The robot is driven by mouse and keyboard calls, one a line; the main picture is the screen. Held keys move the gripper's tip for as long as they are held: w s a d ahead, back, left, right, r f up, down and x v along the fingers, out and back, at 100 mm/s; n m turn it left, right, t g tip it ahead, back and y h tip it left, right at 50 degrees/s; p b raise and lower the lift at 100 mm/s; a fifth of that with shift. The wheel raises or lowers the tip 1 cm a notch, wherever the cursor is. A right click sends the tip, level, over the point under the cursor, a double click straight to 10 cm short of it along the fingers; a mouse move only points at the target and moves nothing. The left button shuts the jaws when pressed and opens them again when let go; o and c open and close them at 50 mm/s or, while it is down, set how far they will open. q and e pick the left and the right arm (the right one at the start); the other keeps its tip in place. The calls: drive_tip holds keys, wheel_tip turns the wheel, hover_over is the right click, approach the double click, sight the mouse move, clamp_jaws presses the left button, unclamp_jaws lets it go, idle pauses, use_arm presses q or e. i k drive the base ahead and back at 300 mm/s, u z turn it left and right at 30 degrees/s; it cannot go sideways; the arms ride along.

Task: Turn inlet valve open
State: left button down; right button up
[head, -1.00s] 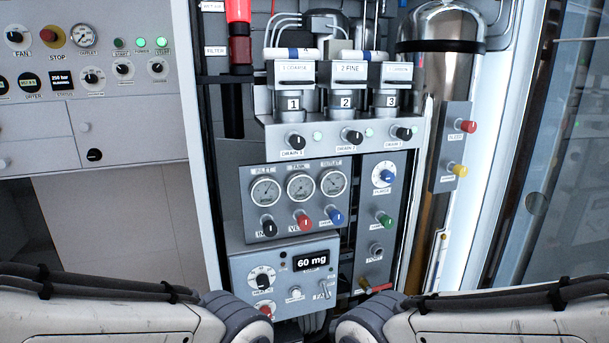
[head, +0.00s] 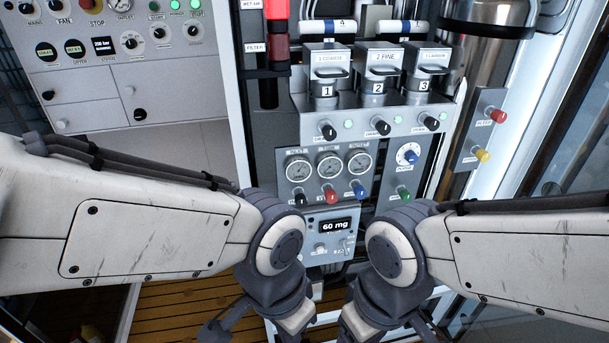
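The inlet valve is a small black knob (head: 300,198) at the left end of a row of knobs on the grey gauge panel (head: 284,185). It sits below the left round gauge (head: 298,168), whose label reads INLET in the earlier head frame. The valve's exact turn angle is too small to tell. My two arms come in from the left and right, bend in front of the panel and point downward. I cannot make out either gripper's fingertips at the bottom edge.
A red knob (head: 330,196) and a blue knob (head: 359,189) sit close to the right of the inlet valve. Drain knobs (head: 327,131) stick out above. A box with a 60 mg display (head: 338,226) is below. A green knob (head: 404,195) is farther right.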

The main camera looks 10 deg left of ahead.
sight(301, 200)
drive_tip(key=u, duration=1.35)
drive_tip(key=k, duration=1.55)
drive_tip(key=z, duration=0.7)
drive_tip(key=i, duration=0.95)
drive_tip(key=z, duration=0.05)
